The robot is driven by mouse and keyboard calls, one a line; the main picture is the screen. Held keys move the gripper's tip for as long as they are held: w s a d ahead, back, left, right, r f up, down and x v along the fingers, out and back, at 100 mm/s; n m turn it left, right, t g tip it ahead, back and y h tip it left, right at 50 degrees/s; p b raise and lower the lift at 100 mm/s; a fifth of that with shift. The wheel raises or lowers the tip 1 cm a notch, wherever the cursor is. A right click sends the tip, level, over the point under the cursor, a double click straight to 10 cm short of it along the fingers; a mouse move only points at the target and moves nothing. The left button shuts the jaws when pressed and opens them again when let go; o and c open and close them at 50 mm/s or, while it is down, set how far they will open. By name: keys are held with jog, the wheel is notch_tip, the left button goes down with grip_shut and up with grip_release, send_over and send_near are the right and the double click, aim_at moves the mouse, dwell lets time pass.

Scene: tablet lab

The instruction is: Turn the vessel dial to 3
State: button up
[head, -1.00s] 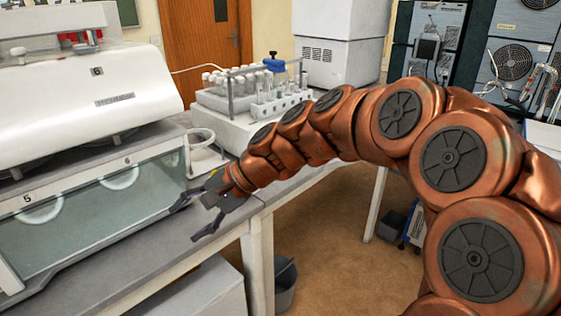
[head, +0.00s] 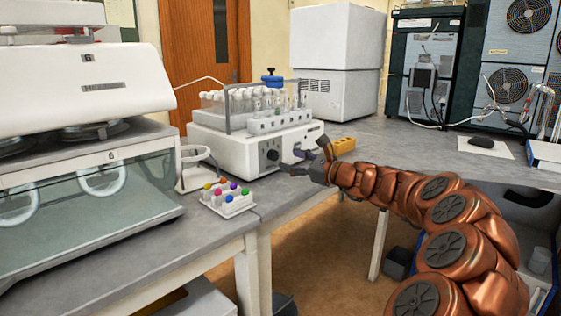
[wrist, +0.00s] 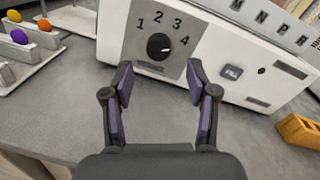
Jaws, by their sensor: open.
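The vessel dial is a round black knob (wrist: 159,46) on a grey plate marked 1, 2, 3 and 4, on the front of a white machine (wrist: 222,50). A small pale mark on the knob's right side seems to face the 4; it is too small to be sure. In the head view my gripper (head: 303,161) is right of the dial.
A white rack with colourful balls (head: 228,199) stands on the bench left of the machine. A yellow block (head: 342,146) lies to its right. A tube rack (head: 280,122) is on top. A glass-fronted bath (head: 85,205) fills the left.

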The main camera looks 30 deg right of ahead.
aim_at(276, 156)
jog(key=shift+x, duration=2.3)
jog(key=shift+a, duration=0.1)
grip_shut()
